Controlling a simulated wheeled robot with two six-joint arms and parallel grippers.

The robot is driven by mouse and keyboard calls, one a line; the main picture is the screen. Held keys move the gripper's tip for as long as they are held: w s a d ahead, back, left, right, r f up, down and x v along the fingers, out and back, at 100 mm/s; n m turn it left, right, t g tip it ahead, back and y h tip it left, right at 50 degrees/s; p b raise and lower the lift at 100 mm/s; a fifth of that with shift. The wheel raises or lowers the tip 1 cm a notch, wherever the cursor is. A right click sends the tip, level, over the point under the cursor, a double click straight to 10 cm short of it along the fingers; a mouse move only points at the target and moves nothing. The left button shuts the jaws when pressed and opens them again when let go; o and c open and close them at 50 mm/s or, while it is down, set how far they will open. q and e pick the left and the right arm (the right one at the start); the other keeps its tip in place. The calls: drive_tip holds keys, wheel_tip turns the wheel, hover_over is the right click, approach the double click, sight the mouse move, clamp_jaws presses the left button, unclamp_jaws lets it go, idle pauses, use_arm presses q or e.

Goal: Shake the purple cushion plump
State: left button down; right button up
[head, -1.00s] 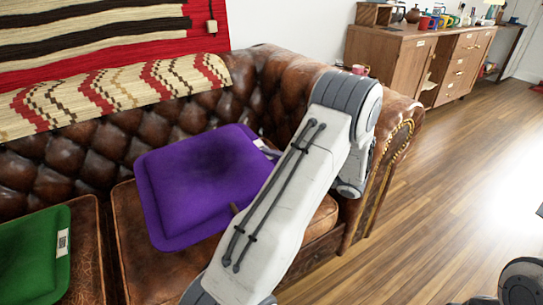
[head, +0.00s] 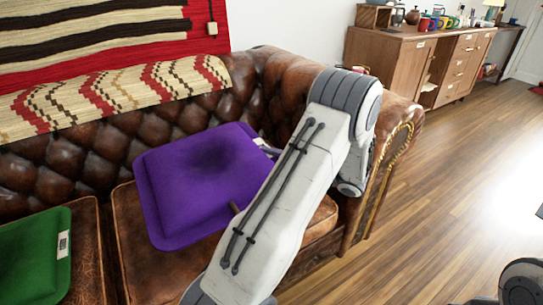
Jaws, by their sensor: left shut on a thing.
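The purple cushion (head: 195,185) lies tilted on the seat of the brown leather sofa, against its backrest. A dark, shaded patch shows on its upper face. My left arm crosses in front and hides its right side. My left gripper (head: 266,148) is mostly hidden behind that arm, at the cushion's upper right edge. It is shut on the cushion, though the grip itself is hard to see. My right gripper is not in view.
A green cushion (head: 32,258) with a white tag lies on the sofa at the left. The sofa arm (head: 397,128) stands right of the cushion. A wooden sideboard (head: 400,60) with mugs is at the back.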

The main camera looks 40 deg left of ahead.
use_arm(q)
wheel_tip(320, 180, up, 6)
drive_tip(key=p, duration=0.2)
drive_tip(key=shift+f+p, duration=0.15)
drive_tip(key=shift+p, duration=0.25)
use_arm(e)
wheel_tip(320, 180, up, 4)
use_arm(q)
wheel_tip(320, 180, down, 7)
drive_tip(key=b, duration=0.5)
drive_tip(key=shift+f+b, duration=0.2)
drive_tip(key=shift+b, duration=0.15)
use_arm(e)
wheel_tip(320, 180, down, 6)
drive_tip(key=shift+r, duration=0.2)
